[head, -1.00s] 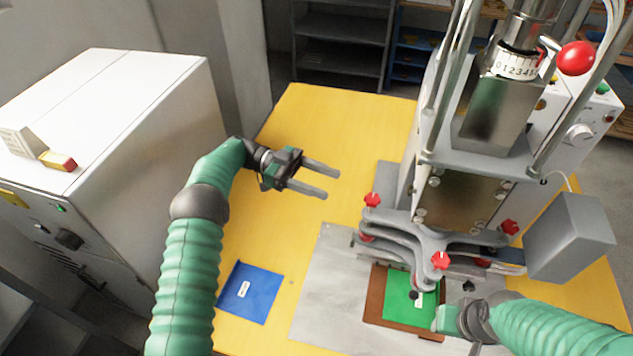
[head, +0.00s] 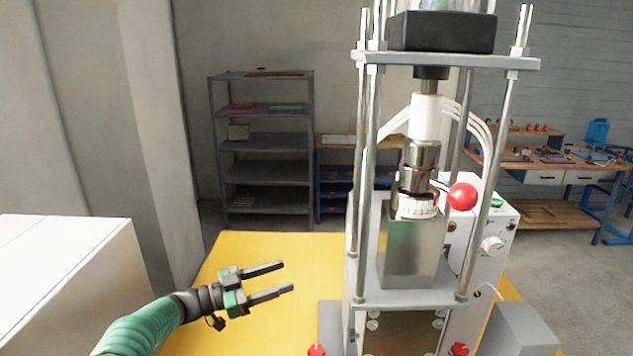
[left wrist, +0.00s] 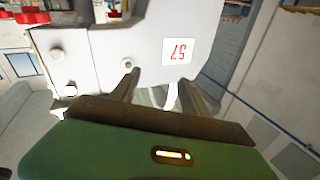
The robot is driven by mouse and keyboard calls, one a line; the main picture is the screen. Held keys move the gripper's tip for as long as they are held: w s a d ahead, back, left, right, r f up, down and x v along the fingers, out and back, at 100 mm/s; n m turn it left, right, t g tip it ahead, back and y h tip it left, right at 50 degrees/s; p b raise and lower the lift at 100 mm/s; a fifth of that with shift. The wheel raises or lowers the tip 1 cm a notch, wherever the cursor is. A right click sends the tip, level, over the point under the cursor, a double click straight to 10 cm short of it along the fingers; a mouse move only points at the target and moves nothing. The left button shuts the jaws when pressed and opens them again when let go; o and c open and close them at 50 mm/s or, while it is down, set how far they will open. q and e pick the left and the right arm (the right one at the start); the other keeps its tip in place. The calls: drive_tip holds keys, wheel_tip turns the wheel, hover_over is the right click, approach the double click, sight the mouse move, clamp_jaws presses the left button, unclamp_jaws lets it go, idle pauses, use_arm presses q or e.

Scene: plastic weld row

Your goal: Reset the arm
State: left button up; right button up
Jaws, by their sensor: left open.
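My left gripper (head: 287,277) is open and empty in the head view. It is above the yellow table (head: 285,243), to the left of the welding press (head: 412,250). Its two fingers point to the right, toward the press, and are apart from it. In the left wrist view the fingers of my left gripper (left wrist: 165,83) are spread, with nothing between them. Beyond them is a pale machine wall with a white label (left wrist: 180,51) marked in red. My right gripper is not in view.
A white cabinet (head: 65,275) stands at the left. A grey shelf rack (head: 265,140) stands against the back wall, and a workbench (head: 560,165) stands at the far right. The press carries a red ball knob (head: 462,197). The table between gripper and rack is clear.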

use_arm(q)
drive_tip(key=w+a+n+t+y, duration=0.4)
drive_tip(key=n+t+y, duration=0.35)
drive_tip(key=y, duration=0.25)
drive_tip(key=s+a+f+n+g+y, duration=0.2)
drive_tip(key=s+a+f+n+y, duration=0.2)
drive_tip(key=s+f+n+y, duration=0.15)
drive_tip(key=s+f+g, duration=0.3)
drive_tip(key=s+f, duration=0.1)
drive_tip(key=s, duration=0.7)
drive_tip(key=s+f+n+g+y, duration=0.1)
drive_tip(key=s+f+g, duration=0.3)
drive_tip(key=s, duration=0.7)
drive_tip(key=s+f+n+g+y, duration=0.1)
drive_tip(key=s+f+g, duration=0.2)
drive_tip(key=s, duration=0.8)
wheel_tip(320, 180, down, 2)
drive_tip(key=shift+a+f, duration=0.25)
drive_tip(key=shift+a, duration=0.2)
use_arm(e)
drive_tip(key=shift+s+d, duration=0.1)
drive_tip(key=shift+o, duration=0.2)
